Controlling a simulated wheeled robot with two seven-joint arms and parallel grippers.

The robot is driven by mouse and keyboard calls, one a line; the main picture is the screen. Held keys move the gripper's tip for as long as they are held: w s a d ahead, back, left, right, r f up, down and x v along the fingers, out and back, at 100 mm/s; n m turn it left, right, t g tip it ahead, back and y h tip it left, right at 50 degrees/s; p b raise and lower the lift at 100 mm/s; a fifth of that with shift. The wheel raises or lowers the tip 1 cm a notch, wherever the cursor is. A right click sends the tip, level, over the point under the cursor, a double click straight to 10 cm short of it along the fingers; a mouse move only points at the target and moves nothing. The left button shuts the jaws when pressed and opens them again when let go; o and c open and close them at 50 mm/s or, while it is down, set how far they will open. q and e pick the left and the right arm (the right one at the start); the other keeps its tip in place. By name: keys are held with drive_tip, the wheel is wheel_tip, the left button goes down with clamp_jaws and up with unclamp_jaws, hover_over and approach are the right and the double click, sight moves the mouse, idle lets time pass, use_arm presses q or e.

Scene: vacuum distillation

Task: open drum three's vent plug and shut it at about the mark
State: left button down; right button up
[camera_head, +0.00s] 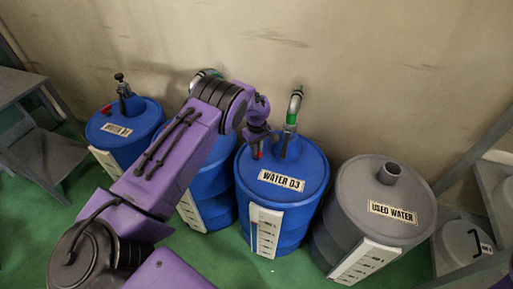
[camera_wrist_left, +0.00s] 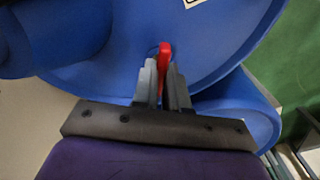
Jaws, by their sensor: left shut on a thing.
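Drum three (camera_head: 290,178) is a blue drum labelled WATER D3, with a white level scale (camera_head: 265,232) on its front. A metal pipe with a green band (camera_head: 292,115) rises from its top. My left gripper (camera_head: 257,150) is at the left part of the drum's lid. In the left wrist view its two grey fingers (camera_wrist_left: 163,85) are closed on the red vent plug (camera_wrist_left: 165,55), over the blue lid (camera_wrist_left: 215,40). The plug's lower part is hidden between the fingers. My right gripper is not in view.
A blue drum (camera_head: 122,130) stands at the left, and another (camera_head: 215,190) is partly behind my left arm. A grey USED WATER drum (camera_head: 375,205) stands at the right. Grey shelving (camera_head: 475,235) is at the far right. Green floor (camera_head: 205,255) is open in front.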

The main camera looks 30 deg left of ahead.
use_arm(q)
drive_tip(key=c, duration=1.2)
unclamp_jaws()
drive_tip(key=shift+o, duration=0.2)
wheel_tip(320, 180, up, 11)
drive_tip(key=shift+f, duration=0.15)
